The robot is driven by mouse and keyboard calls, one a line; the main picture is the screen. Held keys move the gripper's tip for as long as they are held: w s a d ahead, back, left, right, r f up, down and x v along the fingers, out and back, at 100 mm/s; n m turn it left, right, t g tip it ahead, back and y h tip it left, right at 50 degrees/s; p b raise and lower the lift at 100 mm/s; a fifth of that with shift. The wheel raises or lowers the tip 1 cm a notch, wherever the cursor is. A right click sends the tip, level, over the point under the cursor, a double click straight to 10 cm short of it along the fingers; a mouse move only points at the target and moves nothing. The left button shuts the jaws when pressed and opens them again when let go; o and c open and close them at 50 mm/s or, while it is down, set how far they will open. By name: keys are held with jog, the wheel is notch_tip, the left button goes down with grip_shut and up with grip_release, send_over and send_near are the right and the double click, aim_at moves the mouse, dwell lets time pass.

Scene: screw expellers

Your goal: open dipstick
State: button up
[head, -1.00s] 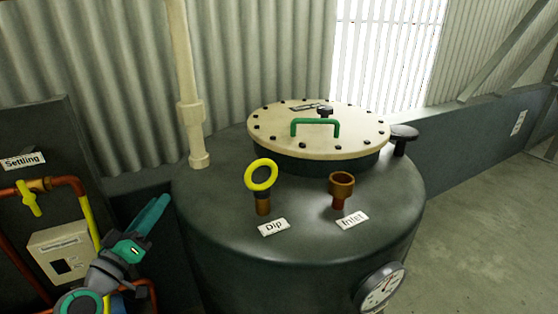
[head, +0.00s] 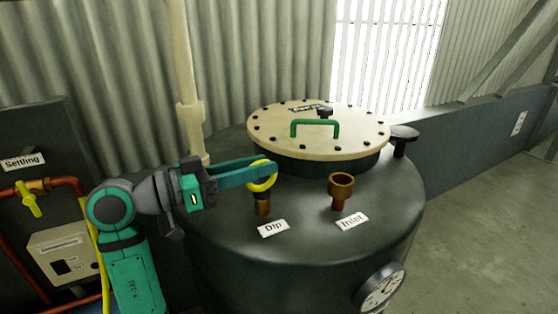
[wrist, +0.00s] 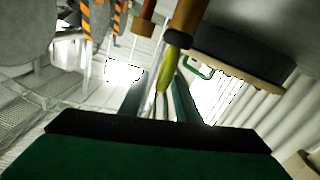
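The dipstick's yellow ring handle (head: 262,188) stands upright on its brown tube (head: 262,206) on top of the dark tank, behind the "Dip" label (head: 273,229). My gripper (head: 270,165) reaches in from the left, with its teal fingers at the ring's upper part. In the wrist view the ring (wrist: 166,82) shows nearly edge-on between the two fingers. The fingers are apart with gaps beside the ring, so the gripper looks open around it. Part of the ring is hidden by the fingers in the head view.
The brown inlet cup (head: 341,186) stands right of the dipstick. The bolted cream lid (head: 345,149) with its green handle (head: 315,122) is behind. A pale vertical pipe (head: 189,80) rises behind my gripper. A gauge (head: 381,288) sits on the tank's front.

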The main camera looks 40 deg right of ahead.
jog(key=shift+x, duration=2.5)
grip_shut()
